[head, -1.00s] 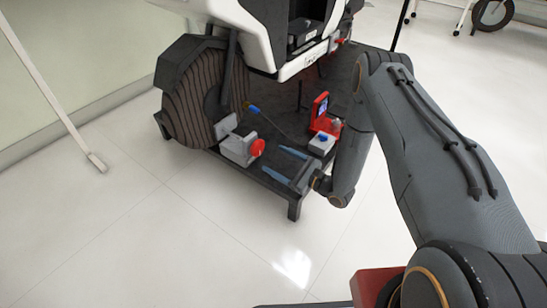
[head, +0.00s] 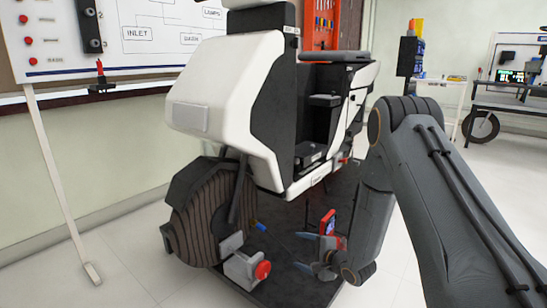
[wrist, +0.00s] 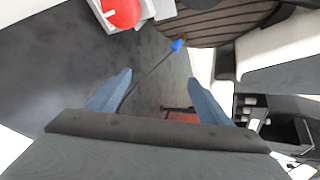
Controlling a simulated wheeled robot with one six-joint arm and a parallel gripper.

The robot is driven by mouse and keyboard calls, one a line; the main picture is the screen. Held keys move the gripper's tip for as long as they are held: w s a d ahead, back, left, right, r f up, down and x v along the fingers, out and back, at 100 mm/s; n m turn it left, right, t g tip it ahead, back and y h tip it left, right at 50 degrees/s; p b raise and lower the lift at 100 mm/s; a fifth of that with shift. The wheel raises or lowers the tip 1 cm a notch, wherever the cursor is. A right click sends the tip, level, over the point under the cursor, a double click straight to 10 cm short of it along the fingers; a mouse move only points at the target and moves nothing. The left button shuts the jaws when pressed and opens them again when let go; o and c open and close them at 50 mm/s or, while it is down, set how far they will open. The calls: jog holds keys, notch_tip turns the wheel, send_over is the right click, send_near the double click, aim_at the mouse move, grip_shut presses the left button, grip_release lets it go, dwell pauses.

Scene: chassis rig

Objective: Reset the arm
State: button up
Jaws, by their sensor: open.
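My gripper (head: 303,252) is low in the head view, over the dark platform of the chassis rig, with its two blue fingers pointing left. In the wrist view my gripper (wrist: 160,88) shows its fingers wide apart, with nothing held between them. A thin dark cable with a blue tip (wrist: 178,45) shows beyond and between the fingers. My arm comes down from the right side of the head view and bends towards the platform.
The white and black rig body (head: 225,100) stands behind a ribbed wheel (head: 205,215). A whiteboard stand (head: 62,190) is at left. Floor at right is clear.

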jog(key=s+d+r+n+g+h, duration=0.3)
jog(key=s+d+r+n+h, duration=0.4)
jog(key=r, duration=0.5)
jog(key=s+d+r+n+g, duration=0.1)
jog(key=s+r+n+g, duration=0.25)
jog(key=s, duration=0.85)
jog(key=s+d+r+n+g, duration=0.2)
jog(key=s+r+n, duration=0.25)
jog(key=s, duration=0.75)
jog(key=s+a+r+n+g+y, duration=0.1)
jog(key=s+a+r+n, duration=0.25)
jog(key=s+a, duration=0.6)
jog(key=s+a+r+n+g+y, duration=0.1)
jog(key=s+a+r+n, duration=0.4)
jog(key=a, duration=0.7)
jog(key=d+r+m+h+p, duration=0.1)
jog(key=d+r+m+p, duration=0.3)
jog(key=d+r+p, duration=0.6)
jog(key=d+r+m+h+p, duration=0.1)
jog(key=d+r+m+p, duration=0.3)
jog(key=d+r+p, duration=0.6)
notch_tip(320, 180, up, 5)
jog(key=p, duration=1.4)
jog(key=shift+s+d, duration=0.4)
